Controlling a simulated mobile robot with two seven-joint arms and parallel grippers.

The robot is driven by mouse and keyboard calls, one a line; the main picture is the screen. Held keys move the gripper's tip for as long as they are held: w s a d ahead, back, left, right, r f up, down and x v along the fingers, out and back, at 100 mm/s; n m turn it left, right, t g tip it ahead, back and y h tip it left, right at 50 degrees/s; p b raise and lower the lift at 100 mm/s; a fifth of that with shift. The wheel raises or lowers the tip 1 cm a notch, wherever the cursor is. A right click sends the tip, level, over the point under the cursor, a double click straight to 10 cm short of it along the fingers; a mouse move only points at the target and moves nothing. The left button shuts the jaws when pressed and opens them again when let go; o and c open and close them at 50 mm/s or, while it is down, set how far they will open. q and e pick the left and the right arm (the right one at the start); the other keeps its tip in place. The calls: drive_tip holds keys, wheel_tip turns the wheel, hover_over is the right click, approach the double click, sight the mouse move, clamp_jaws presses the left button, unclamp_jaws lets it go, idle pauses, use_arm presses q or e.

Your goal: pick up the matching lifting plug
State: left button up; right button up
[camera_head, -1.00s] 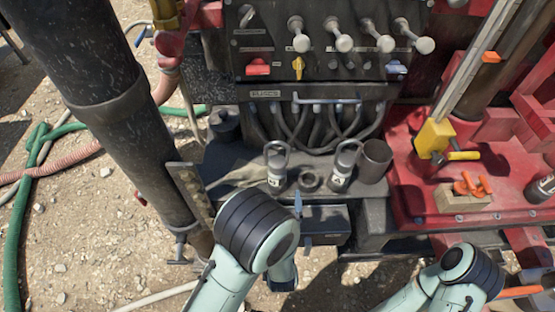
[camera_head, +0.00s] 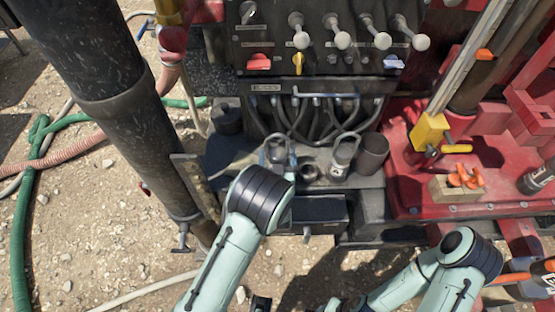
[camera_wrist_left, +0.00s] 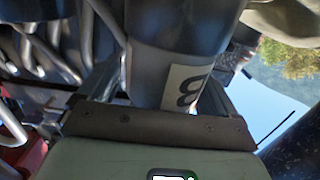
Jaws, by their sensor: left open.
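Two grey lifting plugs with loop handles stand on the dark ledge (camera_head: 385,183). The left plug (camera_head: 277,150) is partly hidden behind my left arm; the right plug (camera_head: 343,155) stands clear. My left gripper (camera_head: 278,157) is at the left plug, its fingers on either side. In the left wrist view a grey plug body (camera_wrist_left: 165,70) with a pale label reading 8 (camera_wrist_left: 187,88) lies between the open fingers of the left gripper (camera_wrist_left: 160,95). I cannot tell whether they touch it. Dark parts at the head view's bottom edge may be my right gripper (camera_head: 262,303).
A dark open cylinder (camera_head: 373,153) stands right of the right plug, and a low ring (camera_head: 309,173) lies between the plugs. Hoses (camera_head: 320,115) and a lever panel (camera_head: 330,45) rise behind. Orange shackles (camera_head: 466,177) sit on a wooden block (camera_head: 455,189) at right.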

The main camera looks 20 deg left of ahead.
use_arm(q)
drive_tip(key=shift+c, duration=0.2)
clamp_jaws()
drive_tip(key=shift+w+r, duration=0.15)
drive_tip(key=shift+r, duration=0.1)
